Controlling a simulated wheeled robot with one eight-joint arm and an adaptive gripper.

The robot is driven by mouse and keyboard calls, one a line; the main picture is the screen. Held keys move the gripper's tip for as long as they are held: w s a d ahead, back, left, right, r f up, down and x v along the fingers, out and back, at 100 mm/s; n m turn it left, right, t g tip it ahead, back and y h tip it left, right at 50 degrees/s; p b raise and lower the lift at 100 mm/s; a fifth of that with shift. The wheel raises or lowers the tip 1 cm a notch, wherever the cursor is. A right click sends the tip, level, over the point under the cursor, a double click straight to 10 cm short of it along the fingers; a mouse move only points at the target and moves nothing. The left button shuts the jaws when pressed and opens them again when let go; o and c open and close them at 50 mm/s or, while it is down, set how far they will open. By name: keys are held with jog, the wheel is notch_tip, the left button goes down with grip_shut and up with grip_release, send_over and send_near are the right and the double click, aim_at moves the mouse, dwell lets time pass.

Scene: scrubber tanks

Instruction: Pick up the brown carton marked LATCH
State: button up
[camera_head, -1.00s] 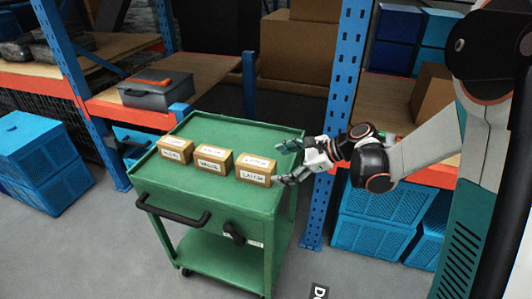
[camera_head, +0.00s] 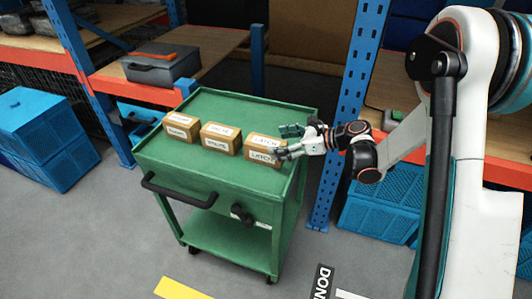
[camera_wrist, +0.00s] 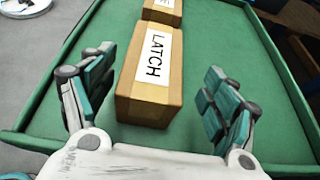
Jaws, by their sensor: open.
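The brown carton marked LATCH (camera_head: 262,148) is the rightmost of three cartons in a row on the green cart (camera_head: 222,108). My gripper (camera_head: 288,143) is at the right end of the row, by this carton. In the wrist view the LATCH carton (camera_wrist: 151,70) lies ahead, between the two open fingers (camera_wrist: 155,100), with its white label on top. There is green surface between each finger and the carton. The fingers reach about as far as its near end, and nothing is held.
The middle carton (camera_head: 221,138) stands just left of the LATCH carton, and another carton (camera_head: 182,126) is at the far left. The cart has a raised rim. A blue rack post (camera_head: 350,110) stands to the right, behind my gripper.

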aim_at(266, 146)
jog(key=x, duration=0.1)
jog(key=b+x, duration=0.1)
jog(key=x, duration=0.1)
jog(key=s+b+x, duration=0.1)
jog(key=x, duration=0.1)
jog(key=shift+w+f, duration=0.1)
jog(key=shift+f, duration=0.3)
jog(key=shift+w+a+f+b, duration=0.1)
jog(key=shift+w+a+b, duration=0.05)
jog(key=shift+a+b, duration=0.2)
jog(key=c, duration=1.2)
